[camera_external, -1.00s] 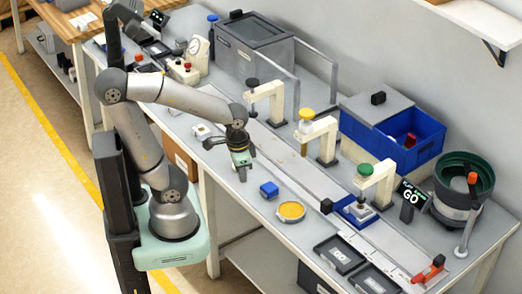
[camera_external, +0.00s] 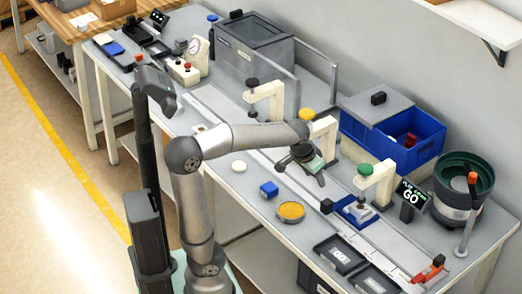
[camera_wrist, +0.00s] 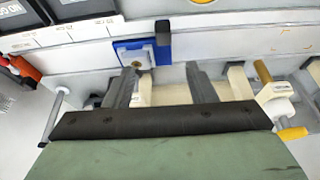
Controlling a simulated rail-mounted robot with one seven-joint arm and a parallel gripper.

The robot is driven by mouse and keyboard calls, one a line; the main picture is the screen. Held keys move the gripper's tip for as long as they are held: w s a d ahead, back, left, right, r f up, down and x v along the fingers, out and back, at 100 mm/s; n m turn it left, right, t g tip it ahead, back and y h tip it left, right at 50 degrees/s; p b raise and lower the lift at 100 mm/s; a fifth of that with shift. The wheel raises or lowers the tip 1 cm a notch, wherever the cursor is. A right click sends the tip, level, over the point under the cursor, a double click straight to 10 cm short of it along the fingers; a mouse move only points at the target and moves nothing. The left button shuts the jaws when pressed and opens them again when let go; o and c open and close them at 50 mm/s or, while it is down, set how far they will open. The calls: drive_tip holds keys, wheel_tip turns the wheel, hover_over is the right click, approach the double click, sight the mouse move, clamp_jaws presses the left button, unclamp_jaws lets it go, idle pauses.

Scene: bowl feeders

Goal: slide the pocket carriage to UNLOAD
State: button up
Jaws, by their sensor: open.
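The pocket carriage (camera_external: 350,217) is a blue block with a pale pocket plate, sitting on the long grey rail under the green-knobbed press (camera_external: 375,180). Its black handle (camera_external: 326,206) stands on the near-left side. In the wrist view the carriage (camera_wrist: 122,50) is above the left finger, and its handle (camera_wrist: 163,33) is above the gap between the fingers. My gripper (camera_external: 314,180) is open and empty, above the rail near the yellow-knobbed press, left of and behind the carriage. The fingers (camera_wrist: 163,88) are apart from the handle. I cannot make out an UNLOAD mark.
Dark trays (camera_external: 340,257) and a red-handled part (camera_external: 429,270) are toward the right end. The presses, a blue bin (camera_external: 421,150) and a bowl feeder (camera_external: 459,190) stand behind.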

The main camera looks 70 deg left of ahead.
sight(327, 202)
drive_tip(key=x, duration=0.6)
drive_tip(key=b+x, duration=0.1)
drive_tip(key=x, duration=0.4)
drive_tip(key=b+x, duration=0.1)
drive_tip(key=x, duration=0.5)
drive_tip(key=shift+w+a+f, duration=0.1)
drive_tip(key=shift+w+a, duration=0.3)
drive_tip(key=shift+w, duration=0.05)
clamp_jaws()
